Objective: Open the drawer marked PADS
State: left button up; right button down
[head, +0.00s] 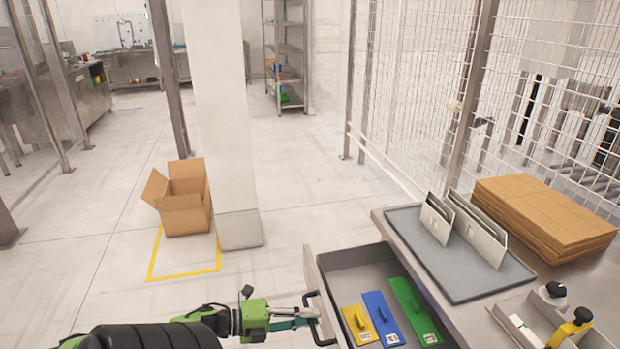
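A grey drawer (345,262) stands pulled out from the workbench at the lower right. Its front faces left, and no PADS label can be read from here. Inside lie a yellow pad (359,324), a blue pad (382,318) and a green pad (414,310), each with a grip and a small printed tag. A black bar handle (318,332) is on the drawer front. My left gripper (308,316) reaches in from the left, its fingers closed at the handle. My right gripper is out of view.
On the workbench, a grey tray (452,277) holds upright plates, beside stacked flat cardboard (545,215). A grey bin (510,318) and a yellow-and-black tool (570,330) are at the lower right. An open carton (186,200) stands near a pillar (222,130).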

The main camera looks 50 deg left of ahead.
pick_arm(q)
jog(key=v, duration=1.1)
jog(key=shift+s, duration=0.25)
jog(key=shift+a+f, duration=0.1)
jog(key=s+d+f+n+g+y, duration=0.1)
jog(key=s+f+n+g+y, duration=0.2)
jog(key=f, duration=0.6)
jog(key=s+f+n+y, duration=0.2)
jog(key=f+n, duration=0.4)
jog(key=f, duration=0.3)
jog(key=s+d+f+n+g+y, duration=0.1)
jog(key=s+f+n+g+y, duration=0.2)
jog(key=f, duration=0.6)
jog(key=s+d+f+n+g+h, duration=0.1)
jog(key=s+d+f+n+g, duration=0.2)
jog(key=s+d+f, duration=0.3)
jog(key=s+d+f+n+g+h, duration=0.1)
jog(key=s+d+f+n+g, duration=0.3)
jog(key=d+f, duration=0.8)
jog(key=s+d+n, duration=0.1)
jog(key=s+d, duration=0.1)
jog(key=d, duration=0.5)
jog(key=shift+s+d, duration=0.25)
jog(key=shift+d, duration=0.1)
